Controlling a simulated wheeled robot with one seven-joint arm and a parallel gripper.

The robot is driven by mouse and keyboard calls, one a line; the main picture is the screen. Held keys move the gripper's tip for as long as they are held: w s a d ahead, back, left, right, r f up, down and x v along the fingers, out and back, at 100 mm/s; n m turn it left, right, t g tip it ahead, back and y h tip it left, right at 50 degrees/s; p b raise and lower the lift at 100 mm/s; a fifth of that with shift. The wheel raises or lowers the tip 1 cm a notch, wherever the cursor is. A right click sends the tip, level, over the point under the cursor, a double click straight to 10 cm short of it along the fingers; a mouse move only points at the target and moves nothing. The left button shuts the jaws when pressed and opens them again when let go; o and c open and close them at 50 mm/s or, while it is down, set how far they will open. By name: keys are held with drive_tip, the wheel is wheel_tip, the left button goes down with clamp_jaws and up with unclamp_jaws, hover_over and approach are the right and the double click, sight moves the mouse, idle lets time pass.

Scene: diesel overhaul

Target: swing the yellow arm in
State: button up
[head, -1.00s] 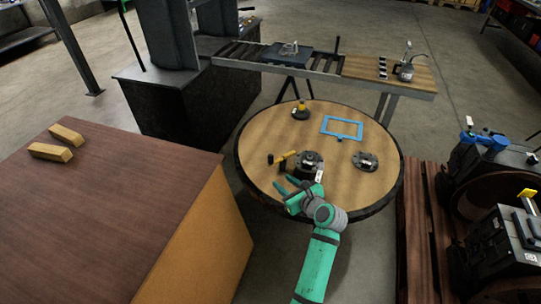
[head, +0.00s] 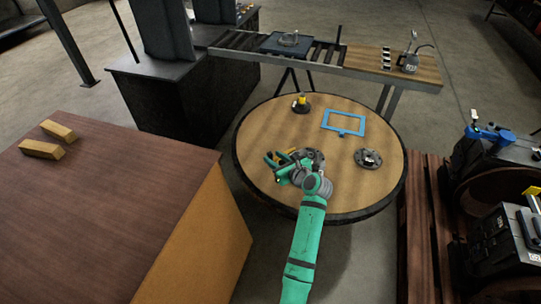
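The yellow arm (head: 290,153) belongs to a dark round fixture (head: 314,156) on the near left part of the round wooden table. Only a small part of the yellow arm shows; my gripper and wrist cover the rest and much of the fixture. My gripper (head: 272,167) is over the table at the fixture's left side, its green fingers apart. I cannot tell whether a finger touches the yellow arm.
The round table (head: 345,198) also bears a dark base with a yellow knob (head: 302,101), a blue frame (head: 343,123) and a dark round part (head: 368,158). A brown bench (head: 120,210) stands left, a roller conveyor (head: 335,60) behind.

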sight(272, 156)
drive_tip(key=x, duration=0.3)
drive_tip(key=shift+w+f, duration=0.1)
drive_tip(key=shift+w, duration=0.05)
drive_tip(key=shift+w+a+f, duration=0.1)
drive_tip(key=shift+w+a, duration=0.1)
drive_tip(key=shift+a, duration=0.15)
drive_tip(key=shift+d, duration=0.1)
clamp_jaws()
